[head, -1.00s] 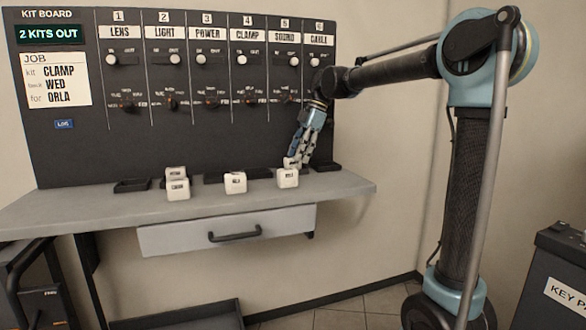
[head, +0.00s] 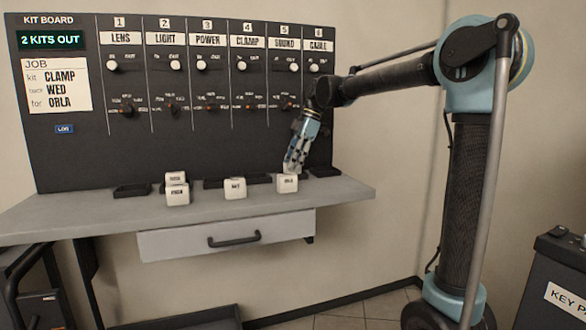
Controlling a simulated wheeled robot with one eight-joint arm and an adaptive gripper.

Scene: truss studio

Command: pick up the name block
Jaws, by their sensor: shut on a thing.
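Several small white blocks with dark print stand on the grey shelf (head: 90,218). The right block (head: 287,184) is in front, its print seemingly a short name, too small to read surely. My gripper (head: 291,168) comes down from the upper right, with its fingers shut on this right block at its top. The block still appears to be at shelf level. The fingertips are partly hidden behind it. A middle block (head: 235,189) stands apart to the left. Further left are a front block (head: 177,195) and another block (head: 175,177) just behind it.
Dark shallow trays (head: 132,190) lie along the back of the shelf. The kit board (head: 75,155) rises behind, with several knobs and labelled columns; its job card (head: 58,83) reads CLAMP, WED, ORLA. A drawer (head: 228,233) hangs below. The shelf's left part is clear.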

